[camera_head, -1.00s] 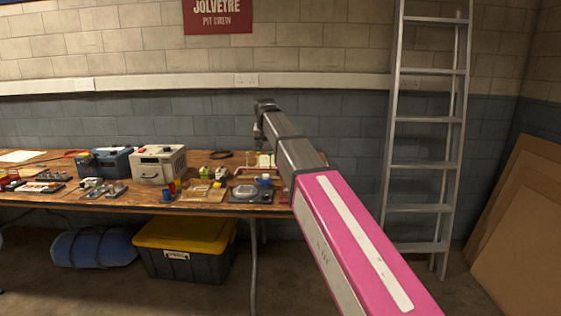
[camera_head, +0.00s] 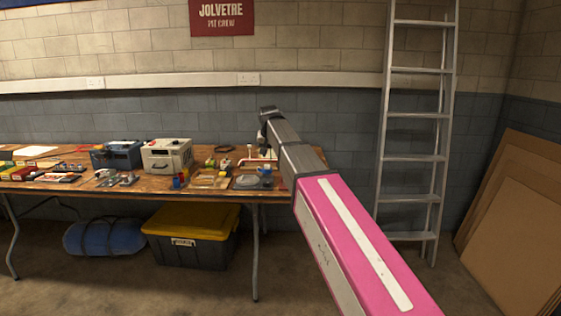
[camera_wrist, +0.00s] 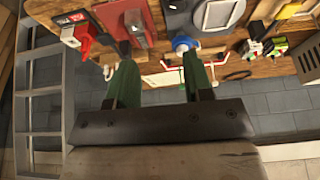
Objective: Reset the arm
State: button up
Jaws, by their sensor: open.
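My arm reaches forward in the head view toward a wooden workbench (camera_head: 140,188). Its end, with my gripper (camera_head: 262,140), is at the bench's right part, and the fingertips are too small to make out there. In the wrist view my gripper (camera_wrist: 156,52) shows two green fingers set well apart, with nothing held between them. Beyond the fingers lie a blue-and-white round item (camera_wrist: 183,45) and a red flat item (camera_wrist: 124,20) on the bench top. I cannot tell how high the fingers are above the bench.
A blue case (camera_head: 115,155) and a cream power unit (camera_head: 167,156) stand on the bench among small parts. A yellow-lidded bin (camera_head: 194,221) and a blue roll (camera_head: 104,236) lie beneath. A ladder (camera_head: 414,159) and boards (camera_head: 520,215) lean at right. Floor shows in front.

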jog(key=s+d+f+g, duration=0.1)
jog(key=s+d+f, duration=0.6)
jog(key=f, duration=0.5)
jog(key=s+d+f+g, duration=0.1)
jog(key=s+d+f, duration=0.7)
jog(key=s+f, duration=0.4)
jog(key=s+d+f+g, duration=0.2)
jog(key=s+d+f, duration=0.6)
jog(key=f, duration=0.6)
jog(key=shift+s, duration=0.85)
jog(key=shift+f, duration=0.1)
